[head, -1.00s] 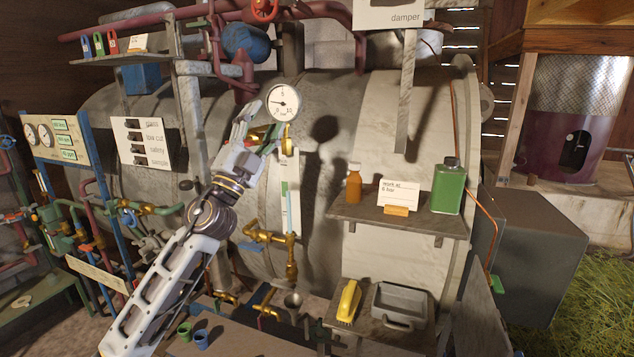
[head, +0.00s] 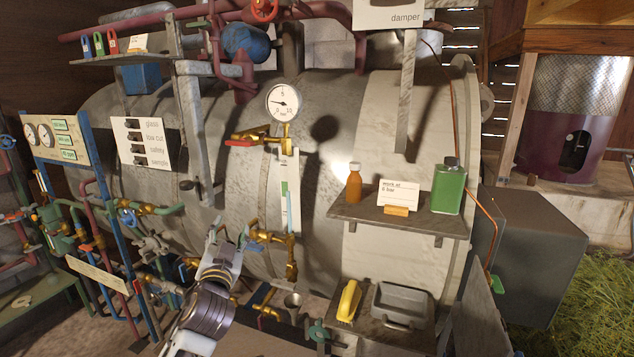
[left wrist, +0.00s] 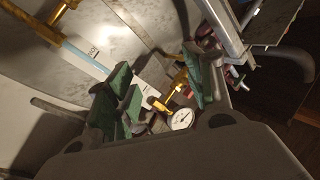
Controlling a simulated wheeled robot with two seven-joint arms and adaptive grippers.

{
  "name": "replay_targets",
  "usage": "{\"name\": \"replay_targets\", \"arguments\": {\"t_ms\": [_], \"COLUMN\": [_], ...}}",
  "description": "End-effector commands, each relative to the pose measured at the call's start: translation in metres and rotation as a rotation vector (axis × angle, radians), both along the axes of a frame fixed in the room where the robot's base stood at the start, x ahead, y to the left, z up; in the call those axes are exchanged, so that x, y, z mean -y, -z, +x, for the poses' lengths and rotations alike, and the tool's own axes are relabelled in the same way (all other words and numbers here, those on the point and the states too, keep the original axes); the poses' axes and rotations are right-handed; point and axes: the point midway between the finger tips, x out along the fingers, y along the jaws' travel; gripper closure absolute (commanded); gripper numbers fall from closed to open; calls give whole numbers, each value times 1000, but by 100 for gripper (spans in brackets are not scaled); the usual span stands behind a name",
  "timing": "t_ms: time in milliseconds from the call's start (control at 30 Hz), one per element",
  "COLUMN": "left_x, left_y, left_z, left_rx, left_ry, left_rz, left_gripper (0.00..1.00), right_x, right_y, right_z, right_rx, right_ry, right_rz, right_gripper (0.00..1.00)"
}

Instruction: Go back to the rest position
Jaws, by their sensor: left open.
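My left gripper (head: 228,243) is low in front of the boiler in the head view, left of the brass fittings at the bottom of the sight glass. In the left wrist view its green-padded fingers (left wrist: 165,95) are apart with nothing between them. Behind them the pressure gauge (left wrist: 181,119) and the sight glass (left wrist: 85,58) show. In the head view the gauge (head: 284,102) is fully visible above a brass valve with a red lever (head: 240,143). My right gripper does not show.
A shelf (head: 345,213) on the right holds an orange bottle (head: 354,184), a card and a green can (head: 449,188). A lower shelf bears a yellow brush (head: 348,301) and a grey tray (head: 400,304). Pipes and valves (head: 145,210) crowd the left. A grey box (head: 540,255) stands right.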

Motion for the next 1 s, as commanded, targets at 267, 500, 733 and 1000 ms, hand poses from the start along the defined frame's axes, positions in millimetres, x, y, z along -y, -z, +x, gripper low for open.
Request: {"name": "replay_targets", "arguments": {"t_ms": [267, 500, 733, 1000], "left_x": [-15, -21, -22, -17], "left_y": [91, 164, 226, 285], "left_z": [-35, -79, -132, -207], "left_rx": [-261, -493, -720, -989], "left_ry": [-50, -81, -98, -101], "left_rz": [-109, -187, -252, -316], "left_gripper": [48, 48, 48, 48], "right_x": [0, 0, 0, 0], "right_y": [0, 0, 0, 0], "right_z": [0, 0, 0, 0], "right_rx": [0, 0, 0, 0], "right_ry": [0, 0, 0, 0], "right_rz": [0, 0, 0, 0], "right_gripper": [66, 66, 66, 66]}}
